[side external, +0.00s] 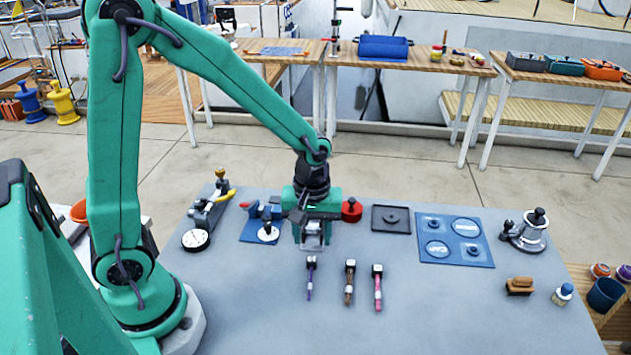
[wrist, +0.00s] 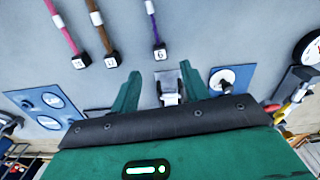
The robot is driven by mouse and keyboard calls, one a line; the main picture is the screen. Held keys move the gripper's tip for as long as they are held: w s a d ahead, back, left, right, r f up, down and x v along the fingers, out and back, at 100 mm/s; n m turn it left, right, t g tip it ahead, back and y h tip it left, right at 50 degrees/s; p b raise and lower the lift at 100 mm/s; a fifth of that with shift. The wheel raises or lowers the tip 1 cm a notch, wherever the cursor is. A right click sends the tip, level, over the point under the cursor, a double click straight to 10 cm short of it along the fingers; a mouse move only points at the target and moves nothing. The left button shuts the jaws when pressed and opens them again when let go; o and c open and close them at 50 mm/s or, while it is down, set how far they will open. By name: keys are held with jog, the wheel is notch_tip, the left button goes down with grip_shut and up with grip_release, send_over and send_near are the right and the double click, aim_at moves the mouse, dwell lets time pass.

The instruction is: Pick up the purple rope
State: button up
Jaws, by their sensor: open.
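The purple rope (side external: 310,283) is a short thin piece lying on the grey table, leftmost of three ropes, with a dark and white block at its far end. In the wrist view the purple rope (wrist: 153,27) lies just beyond my fingertips, its block marked 6. My gripper (side external: 314,241) is just beyond the rope's block end in the side view. In the wrist view my gripper (wrist: 161,69) has its two green fingers apart, with no rope between them. A grey metal piece (wrist: 169,84) shows between the fingers; I cannot tell what it belongs to.
A brown rope (side external: 349,285) and a pink rope (side external: 377,288) lie to the right. A red-knobbed piece (side external: 351,210), a dark square tray (side external: 377,226) and a blue mat (side external: 428,256) lie behind. A dial gauge (side external: 196,239) lies left. The table's front is clear.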

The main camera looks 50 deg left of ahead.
aim_at(312, 259)
jog(key=shift+f, duration=0.65)
jog(key=shift+s+f, duration=0.1)
jog(key=shift+f, duration=2.5)
grip_shut()
